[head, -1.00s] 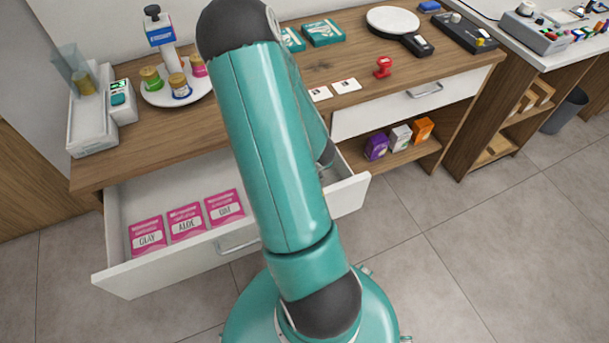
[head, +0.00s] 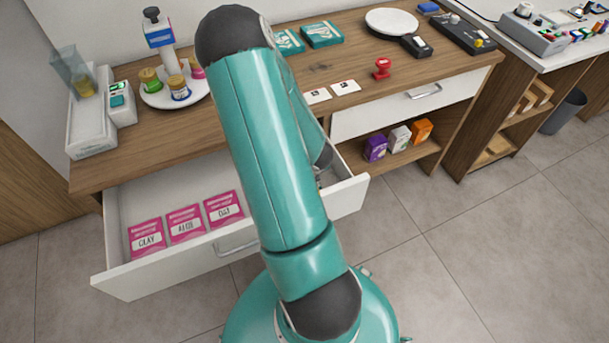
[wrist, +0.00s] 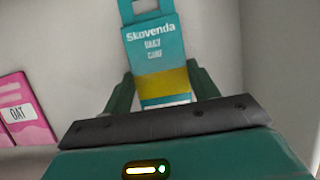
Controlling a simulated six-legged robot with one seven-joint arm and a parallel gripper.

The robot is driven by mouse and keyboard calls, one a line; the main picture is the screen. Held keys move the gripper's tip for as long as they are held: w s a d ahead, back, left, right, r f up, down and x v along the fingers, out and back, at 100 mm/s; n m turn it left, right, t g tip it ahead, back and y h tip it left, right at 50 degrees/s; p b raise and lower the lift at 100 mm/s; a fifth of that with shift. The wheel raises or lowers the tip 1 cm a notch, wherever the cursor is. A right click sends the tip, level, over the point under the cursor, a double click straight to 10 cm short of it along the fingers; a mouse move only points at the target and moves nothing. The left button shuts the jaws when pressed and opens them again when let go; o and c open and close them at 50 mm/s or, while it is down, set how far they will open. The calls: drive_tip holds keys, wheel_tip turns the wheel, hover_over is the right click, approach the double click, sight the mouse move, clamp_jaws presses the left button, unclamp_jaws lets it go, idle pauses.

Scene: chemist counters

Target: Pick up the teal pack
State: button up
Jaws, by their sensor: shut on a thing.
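A teal pack (wrist: 155,50) with a hang-tab top, the word "Skovenda" and a yellow band fills the middle of the wrist view. My gripper (wrist: 161,74) is shut on its lower part, with one dark green finger on each side. Pale drawer surfaces lie behind the pack. In the head view my teal arm hides the gripper and nearly all of the held pack, at the right part of the open drawer (head: 232,243). Two other teal packs, one (head: 289,42) partly behind my arm and one (head: 322,34) in clear view, lie on the counter.
Several pink packs (head: 186,224) lie in the drawer's left part; the OAT one (wrist: 22,112) shows left of my gripper. On the wooden counter (head: 270,105) stand a round tray (head: 150,101) with jars, white cards (head: 346,87) and a red stamp (head: 382,68).

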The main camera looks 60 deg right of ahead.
drive_tip(key=shift+r, duration=0.1)
drive_tip(key=shift+r, duration=0.6)
drive_tip(key=w+a+r, duration=0.4)
drive_tip(key=a+r, duration=0.7)
drive_tip(key=a, duration=0.2)
drive_tip(key=shift+a+r, duration=0.15)
drive_tip(key=shift+r, duration=0.1)
drive_tip(key=shift+w, duration=0.1)
